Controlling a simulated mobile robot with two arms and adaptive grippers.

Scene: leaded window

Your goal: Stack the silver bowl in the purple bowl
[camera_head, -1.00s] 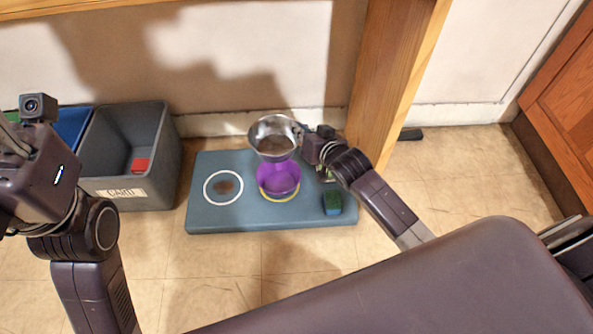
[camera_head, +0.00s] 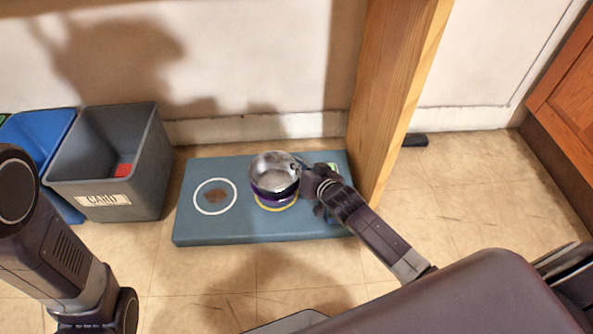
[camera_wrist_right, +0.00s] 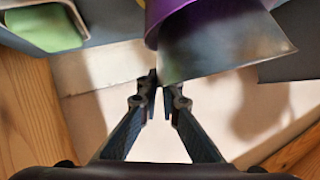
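The silver bowl (camera_head: 272,172) sits low in the purple bowl (camera_head: 270,198) in the head view, its rim slightly tilted. Only a band of the purple bowl shows below it, over a yellow ring on the blue-grey mat (camera_head: 210,232). My right gripper (camera_head: 298,166) is at the silver bowl's right rim. In the right wrist view, the fingers (camera_wrist_right: 163,92) are nearly together at the edge of the silver bowl (camera_wrist_right: 225,42), apparently pinching it. The purple bowl (camera_wrist_right: 172,12) shows beside it. My left arm is at the left, its gripper out of view.
A white ring with a brown patch (camera_head: 216,196) lies on the mat's left. A grey bin (camera_head: 118,165) and a blue bin (camera_head: 45,135) stand left. A wooden post (camera_head: 395,95) rises close behind my right gripper. A green sponge (camera_wrist_right: 45,28) shows in the wrist view.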

